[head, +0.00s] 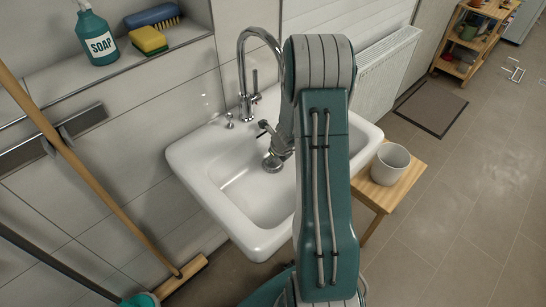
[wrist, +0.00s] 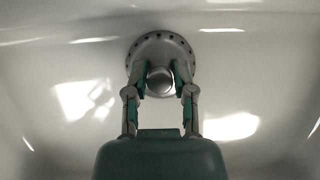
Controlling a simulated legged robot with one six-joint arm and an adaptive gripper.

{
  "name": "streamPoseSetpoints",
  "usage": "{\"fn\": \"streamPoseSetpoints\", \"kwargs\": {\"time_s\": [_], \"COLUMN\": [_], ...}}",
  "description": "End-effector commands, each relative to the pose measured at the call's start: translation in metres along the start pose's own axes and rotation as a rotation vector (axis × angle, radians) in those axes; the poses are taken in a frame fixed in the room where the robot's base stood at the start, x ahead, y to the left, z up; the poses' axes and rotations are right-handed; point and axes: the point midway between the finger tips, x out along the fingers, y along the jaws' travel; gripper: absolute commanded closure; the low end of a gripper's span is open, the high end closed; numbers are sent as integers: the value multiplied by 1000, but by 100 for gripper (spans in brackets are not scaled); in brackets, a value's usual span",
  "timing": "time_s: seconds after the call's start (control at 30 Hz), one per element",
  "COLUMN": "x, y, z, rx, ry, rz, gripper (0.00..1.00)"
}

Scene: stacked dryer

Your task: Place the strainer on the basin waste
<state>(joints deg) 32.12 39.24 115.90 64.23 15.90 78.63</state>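The strainer is a round grey metal disc with a ring of small holes and a raised knob. It shows in the wrist view (wrist: 163,43) and low in the basin in the head view (head: 271,164). My gripper (wrist: 160,77) has its two fingers closed in on both sides of the knob, and they appear to touch it. In the head view my gripper (head: 276,153) points down into the white basin (head: 225,193). The basin waste cannot be made out; the strainer covers that area. I cannot tell whether the strainer rests on the basin floor or hangs just above.
A chrome tap (head: 246,80) stands at the basin's back edge, left of my arm. A wooden stool (head: 375,193) with a white cup (head: 390,164) is to the right. A soap bottle (head: 97,38), sponge (head: 148,40) and brush (head: 153,16) sit on the ledge. A broom (head: 100,190) leans at left.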

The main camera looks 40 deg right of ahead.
Motion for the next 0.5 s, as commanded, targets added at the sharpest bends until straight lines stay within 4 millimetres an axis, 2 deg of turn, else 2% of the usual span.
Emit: {"fn": "streamPoseSetpoints", "kwargs": {"time_s": [0.37, 0.5], "x": [0, -6], "y": [0, -1], "z": [-1, 1], "rx": [1, 0], "ry": [1, -1], "rz": [2, 1], "gripper": [37, 37]}}
